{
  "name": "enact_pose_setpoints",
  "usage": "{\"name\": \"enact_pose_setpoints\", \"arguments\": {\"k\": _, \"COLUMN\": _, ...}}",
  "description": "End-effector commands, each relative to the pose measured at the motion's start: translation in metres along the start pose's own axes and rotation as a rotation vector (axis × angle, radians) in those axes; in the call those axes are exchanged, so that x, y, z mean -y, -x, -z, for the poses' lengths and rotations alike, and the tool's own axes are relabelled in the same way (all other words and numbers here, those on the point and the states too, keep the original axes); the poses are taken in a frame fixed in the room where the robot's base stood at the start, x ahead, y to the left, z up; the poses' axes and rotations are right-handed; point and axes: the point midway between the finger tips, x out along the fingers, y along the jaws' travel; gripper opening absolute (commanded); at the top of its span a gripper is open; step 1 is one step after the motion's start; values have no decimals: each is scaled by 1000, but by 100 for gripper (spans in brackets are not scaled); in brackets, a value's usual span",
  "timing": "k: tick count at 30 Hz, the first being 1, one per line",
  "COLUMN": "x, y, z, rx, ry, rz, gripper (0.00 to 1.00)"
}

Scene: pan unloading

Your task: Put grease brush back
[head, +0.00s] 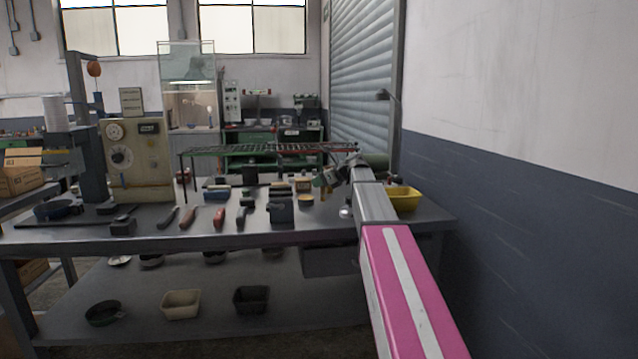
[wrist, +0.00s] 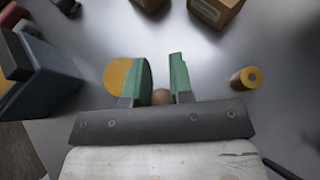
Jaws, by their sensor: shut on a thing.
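My gripper (head: 326,183) is over the right part of the workbench in the head view. In the wrist view its two green fingers (wrist: 163,85) stand a small gap apart. A small round brown end (wrist: 162,97) shows between them, and the gripper is shut on it. It looks like the end of the grease brush's handle; the bristles are hidden. A round yellow-orange thing (wrist: 114,76) lies just left of the left finger and is partly covered by it. I cannot tell whether they touch.
A dark box (wrist: 42,80) stands left of the fingers and a yellow cylinder (wrist: 247,77) to the right. A brown box (wrist: 216,9) is beyond. Several tools lie on the bench (head: 170,234). A yellow bin (head: 405,199) stands at its right end, near the wall.

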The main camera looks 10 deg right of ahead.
Motion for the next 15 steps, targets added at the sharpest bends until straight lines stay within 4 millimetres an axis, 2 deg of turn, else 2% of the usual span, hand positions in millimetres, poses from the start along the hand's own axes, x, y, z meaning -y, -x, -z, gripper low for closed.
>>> {"name": "enact_pose_setpoints", "arguments": {"k": 5, "x": 0, "y": -1, "z": 2, "rx": 0, "ry": 0, "rz": 0, "gripper": 0}}
{"name": "enact_pose_setpoints", "arguments": {"k": 6, "x": 0, "y": -1, "z": 2, "rx": 0, "ry": 0, "rz": 0, "gripper": 24}}
{"name": "enact_pose_setpoints", "arguments": {"k": 8, "x": 0, "y": -1, "z": 2, "rx": 0, "ry": 0, "rz": 0, "gripper": 44}}
{"name": "enact_pose_setpoints", "arguments": {"k": 9, "x": 0, "y": -1, "z": 2, "rx": 0, "ry": 0, "rz": 0, "gripper": 47}}
{"name": "enact_pose_setpoints", "arguments": {"k": 15, "x": 0, "y": -1, "z": 2, "rx": 0, "ry": 0, "rz": 0, "gripper": 47}}
